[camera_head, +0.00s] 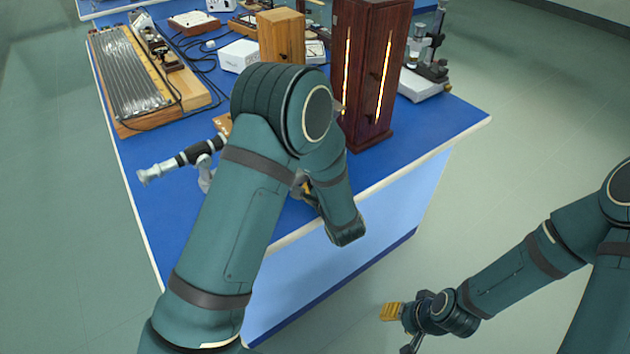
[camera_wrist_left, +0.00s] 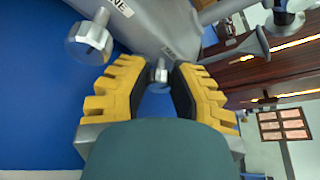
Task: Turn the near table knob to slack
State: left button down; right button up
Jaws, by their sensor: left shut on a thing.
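In the left wrist view a small metal knob (camera_wrist_left: 160,75) sits between the yellow fingers of my left gripper (camera_wrist_left: 160,78), which is shut on it. A small label, too blurred to read, is on the grey metal body (camera_wrist_left: 150,28) just beyond. A second, larger metal knob (camera_wrist_left: 91,42) stands to the left, near a label ending in "NE". In the head view my left arm hides most of the spectrometer; its telescope tube (camera_head: 182,160) sticks out to the left. My right gripper (camera_head: 393,312) hangs low beside the table, its finger opening unclear.
The blue-topped table (camera_head: 440,125) carries a dark wooden lamp housing (camera_head: 375,75) with glowing slits, right of my left arm. A lighter wooden box (camera_head: 282,37) and a long ribbed apparatus (camera_head: 130,70) stand farther back. Open floor lies to the right.

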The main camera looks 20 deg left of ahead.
dwell(0.4)
pick_arm(q)
jog(key=c, duration=0.8)
grip_release()
jog(key=shift+s, duration=0.15)
jog(key=shift+s+d, duration=0.2)
jog(key=shift+s, duration=0.05)
jog(key=v, duration=0.7)
jog(key=shift+d+r, duration=0.15)
jog(key=shift+r, duration=0.05)
